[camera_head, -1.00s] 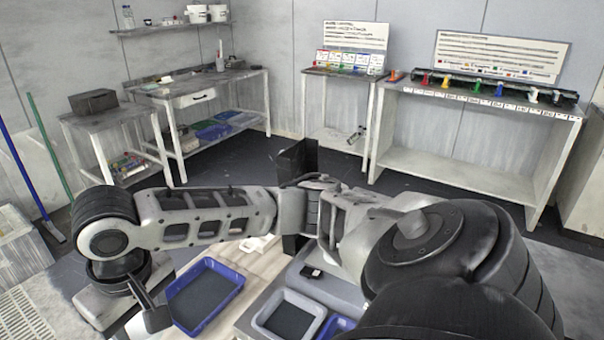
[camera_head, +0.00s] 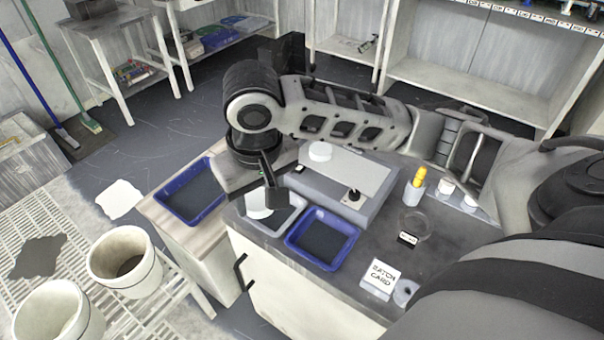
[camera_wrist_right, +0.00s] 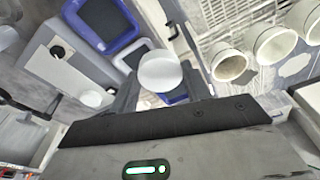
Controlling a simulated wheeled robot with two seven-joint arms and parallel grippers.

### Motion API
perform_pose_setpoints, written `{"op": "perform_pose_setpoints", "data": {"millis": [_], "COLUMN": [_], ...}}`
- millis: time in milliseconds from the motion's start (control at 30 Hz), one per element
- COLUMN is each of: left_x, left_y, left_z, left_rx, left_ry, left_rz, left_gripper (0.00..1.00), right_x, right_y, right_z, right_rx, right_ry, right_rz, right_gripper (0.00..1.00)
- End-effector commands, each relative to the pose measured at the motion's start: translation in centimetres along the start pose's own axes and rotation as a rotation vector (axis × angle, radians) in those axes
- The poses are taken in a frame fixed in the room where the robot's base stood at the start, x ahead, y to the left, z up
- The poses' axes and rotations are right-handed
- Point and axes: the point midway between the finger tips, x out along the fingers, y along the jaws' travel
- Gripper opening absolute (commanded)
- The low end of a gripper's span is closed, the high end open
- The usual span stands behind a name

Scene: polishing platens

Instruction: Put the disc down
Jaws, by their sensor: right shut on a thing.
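My right gripper (camera_head: 270,190) is shut on a white disc (camera_head: 257,204), pointing down. In the head view the disc overlaps the grey tray (camera_head: 297,205) on the dark counter; its height above the tray is hard to judge. In the right wrist view the round white disc (camera_wrist_right: 160,72) sits between the dark fingers (camera_wrist_right: 158,88), with the grey tray (camera_wrist_right: 119,61) beside it in the picture. A blue tray (camera_head: 345,257) stands in front of the grey one, and another blue tray (camera_head: 166,196) lies to the left on a pale wooden top. My left gripper is out of view.
A grey machine block (camera_head: 375,180) with a white round part (camera_head: 320,151) stands behind the trays. A yellow-topped holder (camera_head: 416,187), a glass dish (camera_head: 415,224) and a batch card (camera_head: 380,279) are on the counter's right. White buckets (camera_head: 124,262) stand on a grating at left.

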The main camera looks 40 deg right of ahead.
Motion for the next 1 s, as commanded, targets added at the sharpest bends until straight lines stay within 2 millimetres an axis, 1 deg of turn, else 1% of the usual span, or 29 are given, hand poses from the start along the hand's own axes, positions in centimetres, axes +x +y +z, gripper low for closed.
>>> {"op": "perform_pose_setpoints", "data": {"millis": [33,100,200,267,367,600,700,800,900,1000], "left_x": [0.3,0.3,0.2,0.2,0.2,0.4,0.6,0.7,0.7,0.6], "left_y": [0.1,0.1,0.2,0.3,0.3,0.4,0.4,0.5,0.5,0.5], "left_z": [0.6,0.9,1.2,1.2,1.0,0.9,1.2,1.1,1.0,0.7], "left_rx": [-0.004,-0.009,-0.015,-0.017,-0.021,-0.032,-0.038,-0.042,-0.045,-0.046], "left_ry": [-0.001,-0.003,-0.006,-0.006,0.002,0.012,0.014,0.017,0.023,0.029], "left_rz": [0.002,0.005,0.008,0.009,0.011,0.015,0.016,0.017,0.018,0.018], "left_gripper": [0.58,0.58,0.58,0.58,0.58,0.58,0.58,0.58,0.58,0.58], "right_x": [1.1,1.7,2.2,2.7,3.8,7.1,9.4,11.1,12.2,12.7], "right_y": [-1.5,-2.7,-3.1,-2.6,-1.0,2.8,3.8,4.5,5.0,5.2], "right_z": [0.9,1.7,1.9,1.4,-0.1,-4.3,-5.2,-6.0,-6.5,-6.8], "right_rx": [0.000,0.017,0.039,0.047,0.052,0.053,0.050,0.048,0.047,0.046], "right_ry": [-0.006,-0.002,0.001,0.002,0.001,0.002,0.000,0.001,0.002,0.002], "right_rz": [-0.008,-0.005,0.000,0.003,0.007,0.006,0.005,0.003,0.002,0.001], "right_gripper": [0.23,0.23,0.23,0.23,0.23,0.23,0.23,0.23,0.23,0.23]}}
